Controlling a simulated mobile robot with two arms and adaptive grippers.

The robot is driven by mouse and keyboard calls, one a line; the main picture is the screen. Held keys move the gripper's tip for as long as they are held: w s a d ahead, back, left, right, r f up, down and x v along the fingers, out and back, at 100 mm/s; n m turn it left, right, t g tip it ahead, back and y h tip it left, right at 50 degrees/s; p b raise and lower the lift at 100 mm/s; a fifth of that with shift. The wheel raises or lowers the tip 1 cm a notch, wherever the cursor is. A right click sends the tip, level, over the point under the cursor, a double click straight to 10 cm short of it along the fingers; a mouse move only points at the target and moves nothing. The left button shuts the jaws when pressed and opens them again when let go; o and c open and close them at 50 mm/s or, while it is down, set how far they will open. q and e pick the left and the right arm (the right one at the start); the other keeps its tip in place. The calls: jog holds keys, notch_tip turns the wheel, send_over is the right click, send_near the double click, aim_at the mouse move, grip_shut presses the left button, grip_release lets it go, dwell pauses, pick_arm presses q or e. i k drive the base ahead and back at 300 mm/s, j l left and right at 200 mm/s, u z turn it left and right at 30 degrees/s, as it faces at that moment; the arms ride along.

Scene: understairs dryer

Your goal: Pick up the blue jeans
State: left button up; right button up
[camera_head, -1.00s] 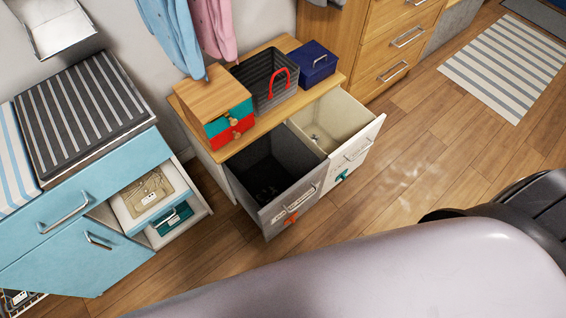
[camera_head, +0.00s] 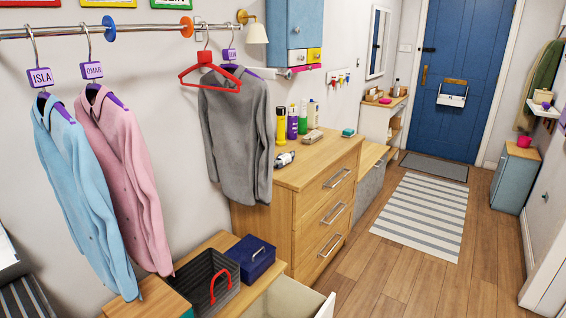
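I see no blue jeans in the head view. The hanging clothes are a light blue shirt (camera_head: 82,190), a pink shirt (camera_head: 125,180) and a grey shirt (camera_head: 236,135), all on the rail at the left. An open white bin drawer (camera_head: 285,300) shows only its top edge at the bottom, and its inside is mostly out of view. Neither of my grippers is in view.
A dark basket with a red handle (camera_head: 203,283) and a navy box (camera_head: 251,257) sit on the low wooden unit. A wooden chest of drawers (camera_head: 305,200) stands beside it. The floor around the striped rug (camera_head: 425,215) is clear toward the blue door (camera_head: 460,75).

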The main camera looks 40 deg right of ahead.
aim_at(282, 158)
jog(key=l+u, duration=0.1)
jog(key=l, duration=0.75)
jog(key=l+u, duration=0.1)
jog(key=l, duration=0.75)
jog(key=k+l, duration=0.15)
jog(key=l, duration=0.7)
jog(key=i+l+u, duration=0.15)
jog(key=l, duration=0.55)
jog(key=i+l+u, duration=0.1)
jog(key=l, duration=0.65)
jog(key=i+l+u, duration=0.15)
jog(key=l, duration=0.6)
jog(key=l+u, duration=0.1)
jog(key=l, duration=0.65)
